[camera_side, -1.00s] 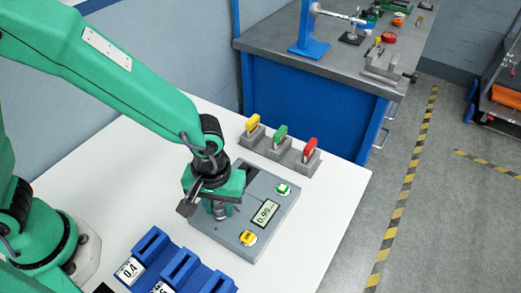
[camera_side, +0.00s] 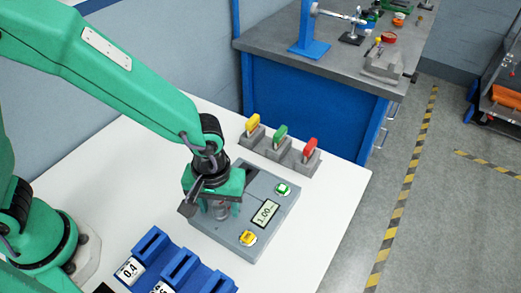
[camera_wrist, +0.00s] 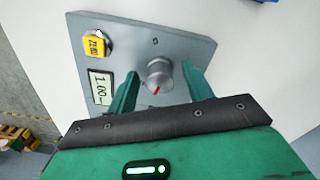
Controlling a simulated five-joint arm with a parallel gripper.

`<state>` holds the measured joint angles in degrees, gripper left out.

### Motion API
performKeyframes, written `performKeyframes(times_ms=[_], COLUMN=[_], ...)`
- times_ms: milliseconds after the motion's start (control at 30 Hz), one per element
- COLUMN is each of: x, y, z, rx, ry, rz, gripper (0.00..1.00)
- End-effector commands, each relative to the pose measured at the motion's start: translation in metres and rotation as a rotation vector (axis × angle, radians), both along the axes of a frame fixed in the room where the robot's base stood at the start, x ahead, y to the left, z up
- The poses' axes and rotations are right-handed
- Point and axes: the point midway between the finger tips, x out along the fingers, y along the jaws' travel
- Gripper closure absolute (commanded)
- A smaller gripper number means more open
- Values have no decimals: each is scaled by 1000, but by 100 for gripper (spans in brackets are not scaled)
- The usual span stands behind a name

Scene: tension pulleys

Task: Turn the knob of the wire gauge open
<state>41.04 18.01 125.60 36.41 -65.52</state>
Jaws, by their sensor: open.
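The wire gauge (camera_side: 262,234) is a grey box on the white table, with a display (camera_side: 265,213) reading 1.00, a yellow button (camera_side: 248,238) and a green button (camera_side: 283,189). In the wrist view the yellow button (camera_wrist: 97,44) is marked ZERO. Its round silver knob (camera_wrist: 159,75) with a red mark shows between the fingers of my gripper (camera_wrist: 160,88). The fingers are open, one on each side of the knob. In the side view my gripper (camera_side: 218,206) is over the gauge and hides most of the knob.
Three holders with yellow (camera_side: 253,123), green (camera_side: 281,132) and red (camera_side: 309,148) handled tools stand behind the gauge. A blue rack (camera_side: 178,265) with a 0.4 label is at the front. The white table is clear to the right of the gauge.

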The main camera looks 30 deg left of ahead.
Motion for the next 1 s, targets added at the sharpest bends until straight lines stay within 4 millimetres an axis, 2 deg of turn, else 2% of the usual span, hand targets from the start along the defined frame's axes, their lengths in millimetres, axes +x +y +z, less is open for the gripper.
performKeyframes(times_ms=[267, 700, 1000], x=[1, 1, 0], y=[-1, -1, 0], z=[15, 68, 78], rx=[-2, -3, 0], ry=[-2, -3, -1], rz=[0, 0, 1], gripper=[49, 49, 49])
